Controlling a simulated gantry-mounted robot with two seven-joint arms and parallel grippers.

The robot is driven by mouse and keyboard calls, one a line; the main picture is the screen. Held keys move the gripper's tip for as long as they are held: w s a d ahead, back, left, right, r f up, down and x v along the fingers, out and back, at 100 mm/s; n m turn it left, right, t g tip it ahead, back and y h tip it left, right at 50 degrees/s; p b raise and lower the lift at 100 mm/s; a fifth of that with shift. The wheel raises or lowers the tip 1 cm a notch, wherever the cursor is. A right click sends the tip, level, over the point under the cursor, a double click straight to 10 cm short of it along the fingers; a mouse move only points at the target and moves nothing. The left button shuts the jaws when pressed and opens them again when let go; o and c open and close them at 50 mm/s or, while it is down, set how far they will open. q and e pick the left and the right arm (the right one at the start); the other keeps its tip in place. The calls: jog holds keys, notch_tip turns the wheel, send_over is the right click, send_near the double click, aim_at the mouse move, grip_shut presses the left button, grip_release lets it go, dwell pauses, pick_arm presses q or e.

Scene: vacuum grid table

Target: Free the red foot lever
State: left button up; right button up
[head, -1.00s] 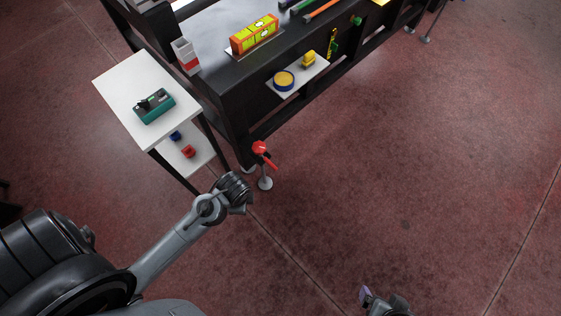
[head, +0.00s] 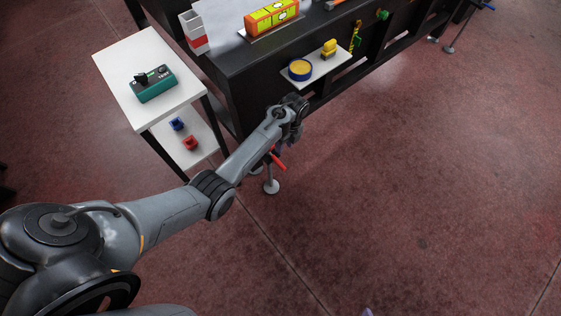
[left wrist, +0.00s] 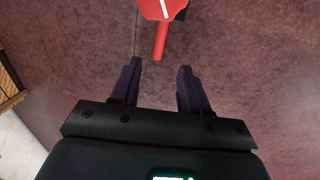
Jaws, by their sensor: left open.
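The red foot lever (head: 278,162) is on a foot at the near left corner of the black table, partly hidden behind my left arm in the head view. In the left wrist view the red lever (left wrist: 160,40) points down toward the gap between the fingers, with a wider red head carrying a white mark at the top edge. My left gripper (left wrist: 157,76) is open and empty, its dark purple fingers just short of the lever's end. In the head view the left gripper (head: 281,147) is mostly hidden by its own wrist. Only a purple tip of my right gripper (head: 367,312) shows.
The black table (head: 240,90) stands just beyond the lever, with a small shelf (head: 322,68) sticking out. A white side table (head: 120,75) holding a teal tester (head: 155,84) stands to the left. The floor to the right is clear.

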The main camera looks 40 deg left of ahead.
aim_at(280, 162)
pick_arm(q)
jog(key=f+b, duration=0.1)
jog(key=f, duration=0.2)
jog(key=s+f+b, duration=0.1)
jog(key=f+b, duration=0.1)
jog(key=f, duration=0.2)
jog(key=s+f+b, duration=0.1)
jog(key=f+b, duration=0.1)
jog(key=f, duration=0.1)
jog(key=shift+s+a+f, duration=0.1)
jog(key=shift+a+f, duration=0.05)
grip_shut()
